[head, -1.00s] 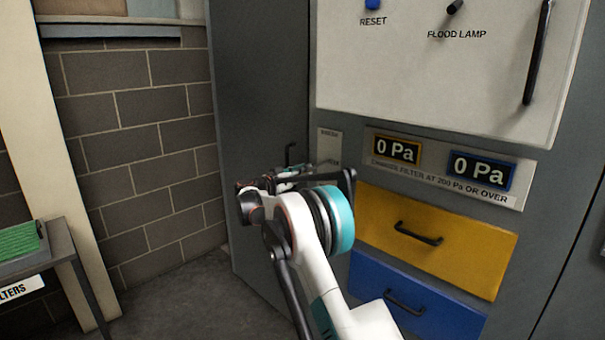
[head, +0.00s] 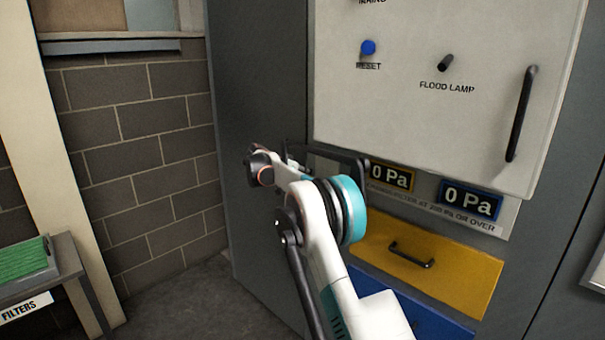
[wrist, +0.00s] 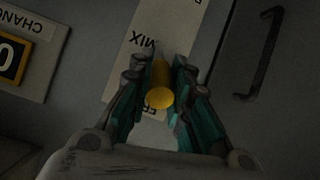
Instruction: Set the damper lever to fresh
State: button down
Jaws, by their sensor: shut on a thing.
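The damper lever's yellow knob (wrist: 160,88) is between the fingers of my gripper (wrist: 160,78) in the wrist view, and the gripper is shut on it. Behind it is a pale label plate (wrist: 150,35), seen upside down. The word MIX is readable on the plate, and a word starting with FR shows just below the knob, partly covered. The knob lies between these two words, nearer the FR word. The rest of the lever is hidden. In the head view my arm covers most of the plate and the lever.
The pressure displays (head: 470,199) are right of my arm. Below are a yellow drawer (head: 440,270) and a blue drawer (head: 430,322). A white panel (head: 420,120) with a black handle is above. A table with green filters (head: 22,261) stands left. Another black handle (wrist: 262,55) is beside the plate.

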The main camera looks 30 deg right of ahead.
jog(key=shift+w+d+r+g+y+p, duration=0.2)
jog(key=shift+d+r+y+p, duration=0.25)
jog(key=shift+p, duration=0.35)
jog(key=shift+w+d+r+g+y+p, duration=0.1)
jog(key=shift+d+r+g+y+p, duration=0.15)
jog(key=shift+r+y+p, duration=0.35)
jog(key=shift+r, duration=0.1)
jog(key=c, duration=1.5)
grip_release()
jog(key=shift+o, duration=0.3)
jog(key=shift+w, duration=0.15)
jog(key=shift+s+d, duration=0.15)
jog(key=shift+s, duration=0.15)
jog(key=shift+w, duration=0.15)
jog(key=v, duration=1.2)
